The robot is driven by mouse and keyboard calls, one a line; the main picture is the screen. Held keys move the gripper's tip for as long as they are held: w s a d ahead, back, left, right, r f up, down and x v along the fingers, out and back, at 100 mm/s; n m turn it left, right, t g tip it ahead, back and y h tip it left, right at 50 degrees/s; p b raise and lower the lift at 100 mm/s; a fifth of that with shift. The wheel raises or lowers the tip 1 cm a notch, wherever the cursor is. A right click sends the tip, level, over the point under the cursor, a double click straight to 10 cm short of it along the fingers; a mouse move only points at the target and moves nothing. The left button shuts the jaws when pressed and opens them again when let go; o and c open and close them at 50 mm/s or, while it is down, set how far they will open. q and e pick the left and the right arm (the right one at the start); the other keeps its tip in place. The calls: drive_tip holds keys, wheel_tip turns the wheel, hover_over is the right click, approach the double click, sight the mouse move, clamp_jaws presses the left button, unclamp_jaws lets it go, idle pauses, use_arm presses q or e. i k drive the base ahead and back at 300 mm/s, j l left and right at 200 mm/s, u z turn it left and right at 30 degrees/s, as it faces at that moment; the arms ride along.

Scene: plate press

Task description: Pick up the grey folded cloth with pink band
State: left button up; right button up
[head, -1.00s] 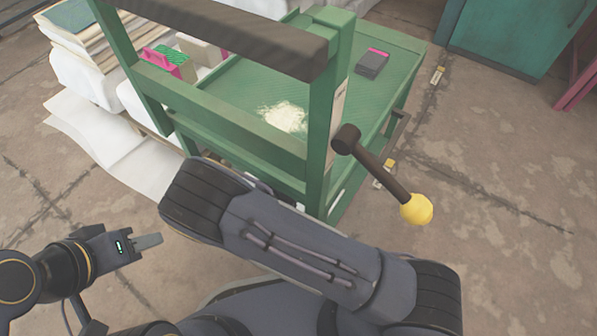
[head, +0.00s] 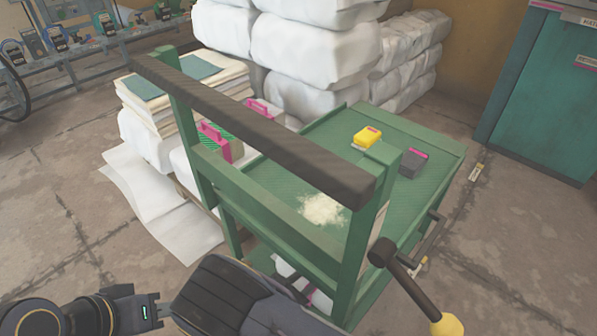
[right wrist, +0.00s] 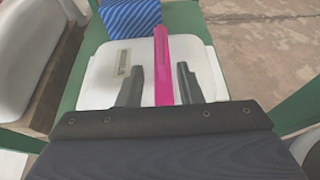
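The grey folded cloth with pink band (head: 413,162) lies on the green top tray of the cart in the head view, behind the near post. The left gripper's wrist (head: 140,312) is at the bottom left of the head view, well away from the cloth; its fingers are mostly hidden. The right gripper (right wrist: 160,84) shows in the right wrist view with its two fingers apart. An upright pink strip (right wrist: 163,62) stands between them with gaps on both sides. The grey cloth is not seen in the right wrist view.
A yellow packet (head: 367,137) lies near the cloth, and pale powder (head: 323,209) is on the tray (head: 275,178). A dark padded bar (head: 250,125) crosses above it. A lever with a yellow knob (head: 447,325) juts out right. White bales (head: 315,50) stand behind.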

sight(413, 159)
drive_tip(key=k+j, duration=0.45)
drive_tip(key=j, duration=0.25)
drive_tip(key=k+j, duration=0.25)
drive_tip(key=j, duration=0.1)
